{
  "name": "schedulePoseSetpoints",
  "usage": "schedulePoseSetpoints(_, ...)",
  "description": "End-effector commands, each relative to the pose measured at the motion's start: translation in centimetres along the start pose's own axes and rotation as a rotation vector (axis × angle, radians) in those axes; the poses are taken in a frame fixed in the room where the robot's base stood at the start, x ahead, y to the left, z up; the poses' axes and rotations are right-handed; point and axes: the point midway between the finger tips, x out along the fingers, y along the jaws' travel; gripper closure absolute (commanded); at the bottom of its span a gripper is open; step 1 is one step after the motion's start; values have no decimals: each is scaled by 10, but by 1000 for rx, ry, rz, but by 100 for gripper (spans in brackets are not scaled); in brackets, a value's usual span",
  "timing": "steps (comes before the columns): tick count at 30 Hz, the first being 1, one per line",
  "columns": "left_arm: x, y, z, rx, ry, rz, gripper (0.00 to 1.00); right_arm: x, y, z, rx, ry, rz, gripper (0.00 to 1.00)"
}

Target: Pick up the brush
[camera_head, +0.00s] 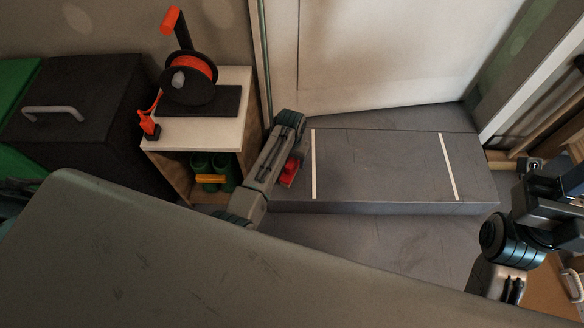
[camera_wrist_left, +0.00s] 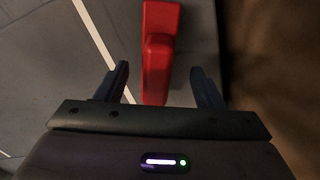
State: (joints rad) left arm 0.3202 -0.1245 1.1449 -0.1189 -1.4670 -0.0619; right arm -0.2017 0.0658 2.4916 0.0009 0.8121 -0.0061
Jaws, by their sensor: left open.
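A red object (camera_head: 290,172), which looks like the brush, lies on the grey step beside the left white line. In the head view my left arm hides part of it. My left gripper (camera_head: 282,160) is over it, its fingers mostly hidden there. In the left wrist view the red brush (camera_wrist_left: 158,50) reaches between the two open fingers of the left gripper (camera_wrist_left: 160,82), with a gap on each side. Part of my right arm shows at the right edge of the head view; its jaws cannot be made out.
The grey step (camera_head: 385,165) has two white lines and is otherwise clear. A wooden cabinet (camera_head: 218,130) with an orange cable reel (camera_head: 190,80) on top stands left of my left arm. A black box (camera_head: 80,120) stands further left. A pale door (camera_head: 380,50) is behind the step.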

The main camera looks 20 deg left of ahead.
Motion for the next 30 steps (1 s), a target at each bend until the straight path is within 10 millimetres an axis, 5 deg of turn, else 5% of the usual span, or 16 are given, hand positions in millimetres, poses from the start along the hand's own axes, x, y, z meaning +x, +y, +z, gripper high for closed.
schedulePoseSetpoints(7,40,3,-1,0,-2,0,38,-19,-1,1,-16,19,22,64)
schedulePoseSetpoints(15,42,3,-1,0,-1,0,38,-15,-1,2,-20,18,28,64)
schedulePoseSetpoints(24,42,3,-1,0,-1,0,94,-15,-1,0,-20,23,27,64)
schedulePoseSetpoints(30,42,3,-1,0,-1,0,94,-15,-1,1,-20,22,26,64)
